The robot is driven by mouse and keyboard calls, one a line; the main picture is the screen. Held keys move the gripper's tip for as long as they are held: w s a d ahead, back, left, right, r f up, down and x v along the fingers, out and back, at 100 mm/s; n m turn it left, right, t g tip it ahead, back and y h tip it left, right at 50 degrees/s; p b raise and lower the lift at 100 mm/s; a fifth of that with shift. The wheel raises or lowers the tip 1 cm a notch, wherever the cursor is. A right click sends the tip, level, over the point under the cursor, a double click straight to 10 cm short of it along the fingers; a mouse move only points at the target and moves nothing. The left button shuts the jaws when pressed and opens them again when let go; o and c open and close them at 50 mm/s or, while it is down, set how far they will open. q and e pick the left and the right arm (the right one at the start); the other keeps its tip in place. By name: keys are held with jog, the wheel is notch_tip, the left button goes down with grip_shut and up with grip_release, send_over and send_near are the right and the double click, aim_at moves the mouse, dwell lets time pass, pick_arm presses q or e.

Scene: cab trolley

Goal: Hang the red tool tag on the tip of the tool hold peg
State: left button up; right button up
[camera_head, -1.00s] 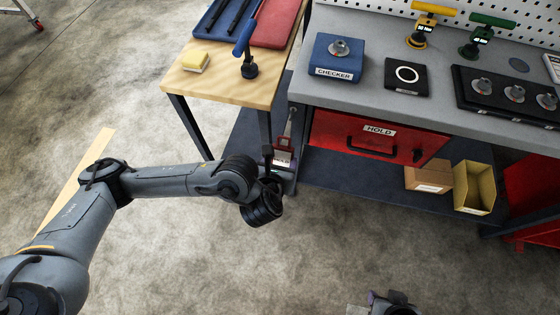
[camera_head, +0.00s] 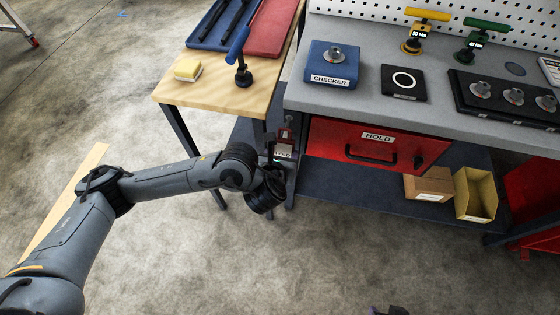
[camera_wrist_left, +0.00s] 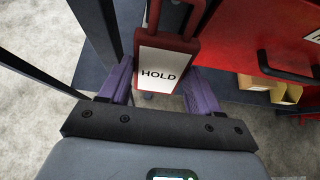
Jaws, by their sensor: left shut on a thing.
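The red tool tag (camera_wrist_left: 190,47) has a white HOLD label and an open loop at its top, and stands upright between the purple fingers of my left gripper (camera_wrist_left: 160,90). The gripper is shut on it. In the head view the tag (camera_head: 286,135) shows small beside the bench's left end, in front of my left gripper (camera_head: 283,160). I cannot make out the hold peg clearly, nor whether the loop touches it. Only a sliver of what seems my right gripper (camera_head: 388,311) shows at the bottom edge; its jaws cannot be judged.
A red drawer (camera_head: 340,142) labelled HOLD, with a black handle, is right of the tag. A wooden side table (camera_head: 200,97) is at the left, its legs close to my left arm. Cardboard boxes (camera_head: 428,186) sit on the lower shelf. The front floor is clear.

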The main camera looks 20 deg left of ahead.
pick_arm(q)
jog(key=shift+w+a+f+b, duration=0.1)
jog(key=shift+w+b, duration=0.3)
jog(key=shift+w, duration=0.25)
jog(key=shift+w+a+f+b, duration=0.1)
jog(key=shift+w+b, duration=0.3)
jog(key=shift+w, duration=0.2)
jog(key=shift+w+a+f+b, duration=0.15)
jog(key=shift+w+f+b, duration=0.15)
jog(key=shift+w+b, duration=0.4)
jog(key=o, duration=1.1)
jog(key=shift+s, duration=0.1)
